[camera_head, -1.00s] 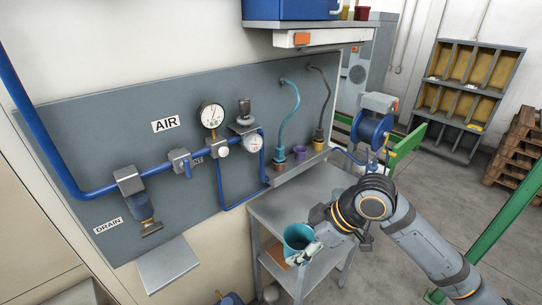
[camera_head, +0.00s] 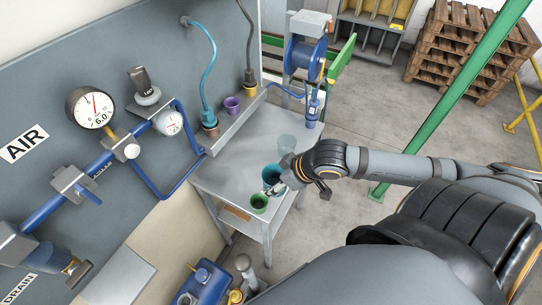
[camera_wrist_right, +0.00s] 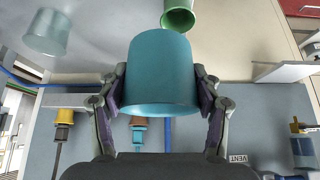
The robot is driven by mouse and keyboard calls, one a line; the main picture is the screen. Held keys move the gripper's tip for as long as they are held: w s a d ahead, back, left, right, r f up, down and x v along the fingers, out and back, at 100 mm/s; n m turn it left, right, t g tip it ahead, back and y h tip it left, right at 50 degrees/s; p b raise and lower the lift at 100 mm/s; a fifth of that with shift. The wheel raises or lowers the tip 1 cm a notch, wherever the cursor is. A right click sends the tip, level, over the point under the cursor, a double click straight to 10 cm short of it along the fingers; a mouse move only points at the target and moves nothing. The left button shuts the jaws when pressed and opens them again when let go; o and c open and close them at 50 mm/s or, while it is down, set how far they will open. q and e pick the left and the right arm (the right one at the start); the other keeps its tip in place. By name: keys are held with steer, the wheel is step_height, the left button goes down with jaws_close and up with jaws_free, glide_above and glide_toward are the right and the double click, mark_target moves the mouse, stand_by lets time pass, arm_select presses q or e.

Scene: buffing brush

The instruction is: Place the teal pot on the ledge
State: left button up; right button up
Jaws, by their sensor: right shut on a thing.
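The teal pot (camera_head: 272,175) is at the grey metal table, and my right gripper (camera_head: 281,183) is shut on it from the right. In the right wrist view, the teal pot (camera_wrist_right: 160,75) sits between the two fingers of my right gripper (camera_wrist_right: 161,105), which touch its sides. I cannot tell whether its base touches the table. The ledge (camera_head: 237,127) is a narrow grey strip along the wall panel at the table's back. My left gripper is out of view.
A green pot (camera_head: 259,203) stands close to the teal pot at the table's near corner. A see-through pale pot (camera_head: 287,144) is on the table's right side. The table's middle (camera_head: 240,160) is bare. Blue pipes (camera_head: 150,170) run left of the ledge.

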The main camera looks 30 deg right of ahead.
mark_target(272, 168)
steer(key=shift+w+d+f+b, duration=0.4)
steer(key=shift+w+f+b, duration=0.3)
steer(key=shift+b, duration=0.5)
steer(key=w+d+f+b, duration=0.1)
steer(key=w+f+b, duration=0.1)
steer(key=w+b, duration=0.1)
steer(key=w+d+f+b, duration=0.2)
steer(key=w+f+b, duration=0.1)
steer(key=w+b, duration=0.1)
steer(key=w+d+f+b, duration=0.1)
steer(key=w+f+b, duration=0.1)
steer(key=w+b, duration=0.1)
steer(key=shift+w+d+f+b, duration=0.2)
steer(key=shift+w+f+b, duration=0.05)
steer(key=shift+w+b, duration=0.2)
steer(key=shift+w+d+f, duration=0.2)
steer(key=shift+f, duration=0.2)
step_height(272, 168, down, 3)
steer(key=shift+w+f, duration=0.1)
steer(key=shift+f, duration=0.1)
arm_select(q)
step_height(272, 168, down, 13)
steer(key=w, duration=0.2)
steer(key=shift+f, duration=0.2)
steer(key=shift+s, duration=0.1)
